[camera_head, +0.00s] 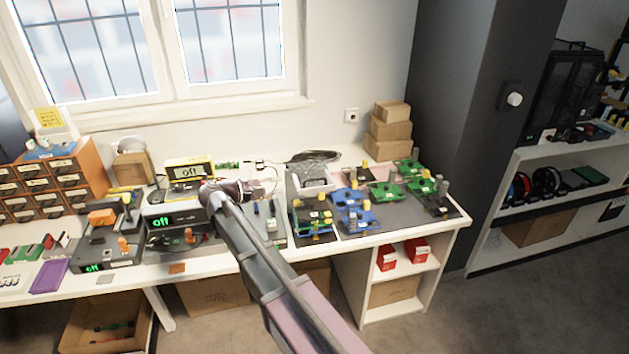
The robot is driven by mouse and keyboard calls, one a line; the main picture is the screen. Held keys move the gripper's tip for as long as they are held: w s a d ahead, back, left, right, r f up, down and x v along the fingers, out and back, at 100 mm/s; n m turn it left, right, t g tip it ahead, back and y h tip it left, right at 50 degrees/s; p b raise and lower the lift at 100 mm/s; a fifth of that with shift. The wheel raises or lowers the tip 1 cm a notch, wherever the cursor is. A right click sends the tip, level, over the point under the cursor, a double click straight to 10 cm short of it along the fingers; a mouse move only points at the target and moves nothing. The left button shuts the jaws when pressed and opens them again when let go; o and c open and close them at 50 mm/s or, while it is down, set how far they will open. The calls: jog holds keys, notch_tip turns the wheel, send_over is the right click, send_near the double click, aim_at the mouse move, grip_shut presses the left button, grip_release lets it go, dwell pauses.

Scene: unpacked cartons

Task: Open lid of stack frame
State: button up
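I cannot tell for sure which thing is the stack frame. A grey block-like thing (313,176) with a pale top stands on the white table, right of my gripper. Blue fixtures (357,214) and green fixtures (386,191) with grey and yellow parts stand on dark mats to its right. I cannot make out a lid on any of them. My gripper (262,187) is above the table, left of the grey block and apart from the fixtures. Its fingers are small and blurred, so whether they are open is unclear. I see nothing clearly held.
Devices with green "Off" displays (160,220) stand left of my gripper. Orange drawer cabinets (55,182) are at the far left. Stacked cardboard boxes (388,133) stand at the back right. A dark pillar (480,130) rises beyond the table's right end. Open floor lies at the lower right.

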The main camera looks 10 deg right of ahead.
aim_at(311, 180)
jog(key=b+x, duration=0.3)
jog(key=x, duration=1.1)
jog(key=shift+a, duration=0.1)
grip_shut()
